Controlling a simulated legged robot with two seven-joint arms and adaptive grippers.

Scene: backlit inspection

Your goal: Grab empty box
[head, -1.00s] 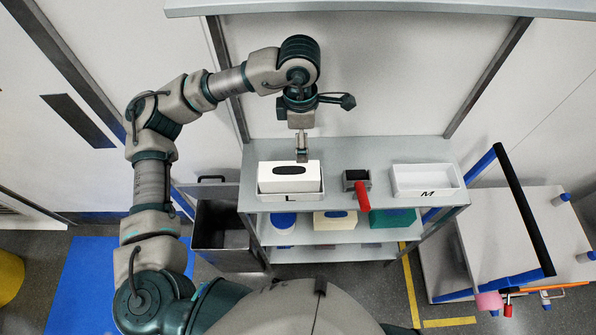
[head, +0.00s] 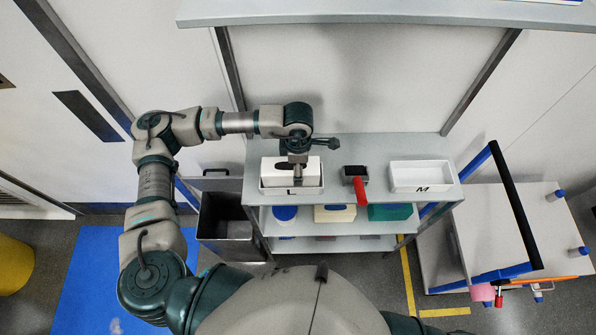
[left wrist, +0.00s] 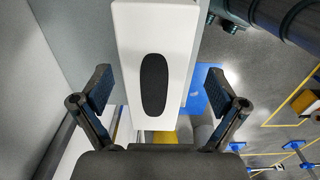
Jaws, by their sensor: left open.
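A white box (head: 271,173) with a dark oval opening on top sits in the white tray marked L (head: 311,191) at the left of the shelf top. Its inside cannot be seen. My left gripper (head: 298,174) is over the box and partly covers it in the head view. In the left wrist view the box (left wrist: 150,30) runs between the spread fingers of my left gripper (left wrist: 158,80), with a gap on each side. The gripper is open and holds nothing. My right gripper is not in view.
A white tray marked M (head: 421,179) stands empty at the right of the shelf. A dark holder (head: 355,172) with a red handle (head: 361,191) is between the trays. Lower shelves hold a yellowish box (head: 335,214) and a green one (head: 390,212). A trolley (head: 530,225) stands right.

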